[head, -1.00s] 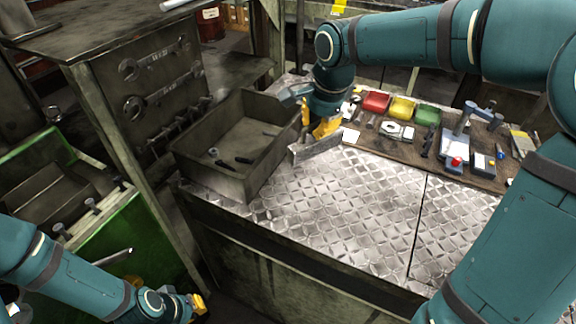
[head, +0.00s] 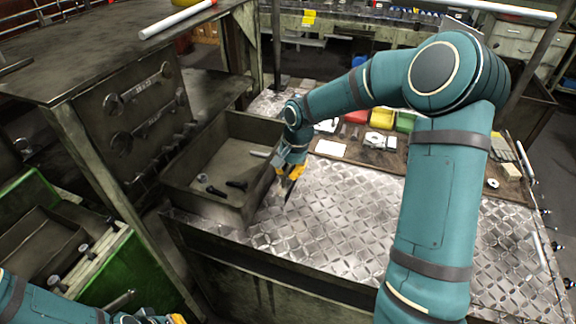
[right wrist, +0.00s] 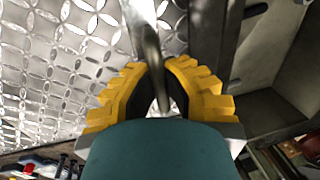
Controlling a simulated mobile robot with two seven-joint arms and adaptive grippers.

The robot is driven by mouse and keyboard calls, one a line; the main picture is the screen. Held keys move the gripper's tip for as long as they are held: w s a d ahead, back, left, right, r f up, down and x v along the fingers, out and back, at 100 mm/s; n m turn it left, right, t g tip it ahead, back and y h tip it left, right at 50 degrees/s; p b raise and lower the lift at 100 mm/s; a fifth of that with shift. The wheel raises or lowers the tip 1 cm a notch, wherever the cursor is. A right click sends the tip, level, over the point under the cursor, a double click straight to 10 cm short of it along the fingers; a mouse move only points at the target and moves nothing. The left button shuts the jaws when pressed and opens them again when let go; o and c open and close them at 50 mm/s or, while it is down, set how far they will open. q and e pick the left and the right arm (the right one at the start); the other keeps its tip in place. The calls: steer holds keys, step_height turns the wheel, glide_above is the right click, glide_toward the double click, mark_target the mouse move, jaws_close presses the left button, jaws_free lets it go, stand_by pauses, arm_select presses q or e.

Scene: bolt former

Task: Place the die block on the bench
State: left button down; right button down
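The bench has a diamond-plate top. My left gripper (head: 176,319) is at the bottom edge of the head view, mostly cut off.
A grey metal bin (head: 180,190) stands on the bench's left end with several small parts inside. Red, yellow (head: 382,118) and green trays and tools line the back. A tool rack (head: 140,115) and a green machine (head: 150,262) stand left. The middle plate is clear.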

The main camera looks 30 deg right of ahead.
mark_target(288, 184)
steer(key=shift+w+f, duration=0.1)
steer(key=shift+f, duration=2.45)
steer(key=shift+f, duration=0.15)
steer(key=c, duration=1.5)
jaws_free()
steer(key=shift+f, duration=0.1)
steer(key=shift+c, duration=0.2)
steer(key=o, duration=0.4)
step_height(288, 184, up, 12)
steer(key=s+d, duration=0.1)
steer(key=shift+s+d, duration=0.2)
steer(key=shift+s, duration=0.2)
